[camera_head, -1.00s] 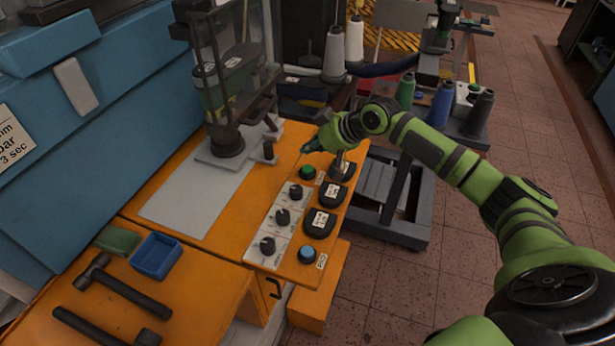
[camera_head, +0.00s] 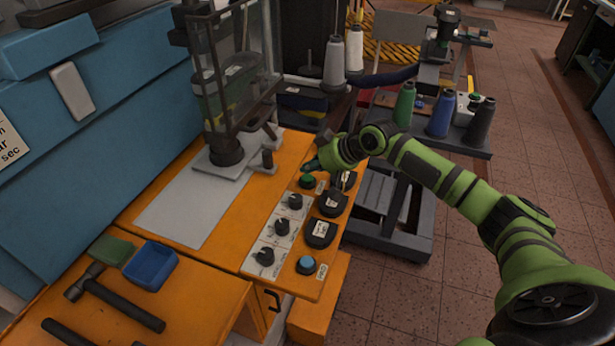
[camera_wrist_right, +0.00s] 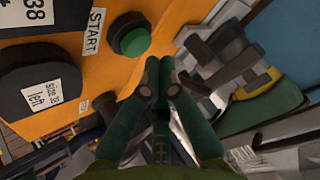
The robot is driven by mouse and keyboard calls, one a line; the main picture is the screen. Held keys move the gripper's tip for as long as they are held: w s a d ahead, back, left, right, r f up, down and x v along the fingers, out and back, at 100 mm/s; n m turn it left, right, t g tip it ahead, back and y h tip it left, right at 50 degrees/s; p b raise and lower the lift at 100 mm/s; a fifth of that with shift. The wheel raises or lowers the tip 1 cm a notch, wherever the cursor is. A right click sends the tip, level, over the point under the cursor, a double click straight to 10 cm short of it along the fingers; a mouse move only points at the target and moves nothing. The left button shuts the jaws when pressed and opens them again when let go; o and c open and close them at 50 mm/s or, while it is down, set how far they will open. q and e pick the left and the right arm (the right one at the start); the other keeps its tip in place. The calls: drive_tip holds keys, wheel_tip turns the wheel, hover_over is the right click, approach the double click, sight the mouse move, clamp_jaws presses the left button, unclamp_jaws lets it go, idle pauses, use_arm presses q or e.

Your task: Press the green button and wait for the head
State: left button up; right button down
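The green button (camera_head: 307,181) sits at the far end of the orange control panel (camera_head: 238,222). In the right wrist view the green button (camera_wrist_right: 135,42) has a dark collar and a START label beside it. My right gripper (camera_head: 309,165) is just above and beyond the button in the head view. In the right wrist view its two fingertips (camera_wrist_right: 162,70) are together and empty, close to the button; I cannot tell whether they touch it. The press machine, with a dark cylindrical part (camera_head: 227,150) low in its frame, stands left of the button. My left gripper is not in view.
Black knobs (camera_head: 282,227), dark labelled pads (camera_head: 320,232) and a blue button (camera_head: 306,263) share the panel. A blue tray (camera_head: 151,266) and hammers (camera_head: 122,304) lie front left. Thread cones (camera_head: 441,115) stand behind my right arm. Open floor is at right.

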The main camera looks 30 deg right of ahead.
sight(310, 178)
idle(0.7)
drive_tip(key=shift+f, duration=0.15)
drive_tip(key=shift+f, duration=0.3)
drive_tip(key=shift+f, duration=0.5)
idle(0.6)
idle(0.3)
drive_tip(key=shift+r+p, duration=0.85)
drive_tip(key=shift+r, duration=0.05)
wheel_tip(310, 178, up, 5)
drive_tip(key=p, duration=0.5)
drive_tip(key=shift+r, duration=0.1)
